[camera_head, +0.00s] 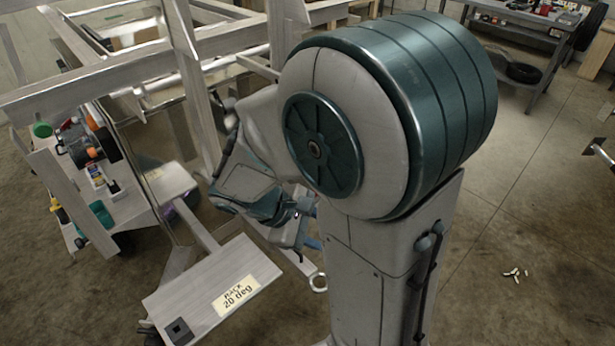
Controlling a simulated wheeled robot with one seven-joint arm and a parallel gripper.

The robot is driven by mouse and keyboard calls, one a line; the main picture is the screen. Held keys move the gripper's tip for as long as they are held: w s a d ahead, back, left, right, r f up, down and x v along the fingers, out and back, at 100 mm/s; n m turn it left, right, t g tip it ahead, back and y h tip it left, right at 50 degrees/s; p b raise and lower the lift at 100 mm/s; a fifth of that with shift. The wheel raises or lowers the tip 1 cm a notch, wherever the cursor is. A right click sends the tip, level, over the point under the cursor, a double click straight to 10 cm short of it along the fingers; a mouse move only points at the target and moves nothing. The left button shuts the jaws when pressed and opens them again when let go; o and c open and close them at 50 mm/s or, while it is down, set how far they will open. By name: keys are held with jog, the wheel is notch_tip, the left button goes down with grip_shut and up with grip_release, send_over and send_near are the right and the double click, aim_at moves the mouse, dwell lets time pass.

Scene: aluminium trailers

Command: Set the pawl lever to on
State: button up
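I cannot make out the pawl lever for certain. My gripper (300,240) hangs low in the middle, beyond my large teal and grey arm joint. My arm hides part of it, and its fingers are too unclear to tell open from shut. It is well to the right of the winch-like device, and I see nothing clearly held in it.
Aluminium trailer rails (100,78) cross the upper left. A workbench (520,30) stands at the upper right. The concrete floor at right is mostly clear, with small white scraps (515,273).

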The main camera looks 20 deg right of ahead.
jog(key=w+a+f+n+t+h+b, duration=0.4)
jog(key=w+f+n+t+h, duration=0.3)
jog(key=w+n, duration=0.5)
jog(key=shift+t+h, duration=0.7)
jog(key=x, duration=1.3)
jog(key=shift+s+r+p, duration=0.15)
jog(key=shift+r+p, duration=0.1)
jog(key=shift+p, duration=0.1)
grip_shut()
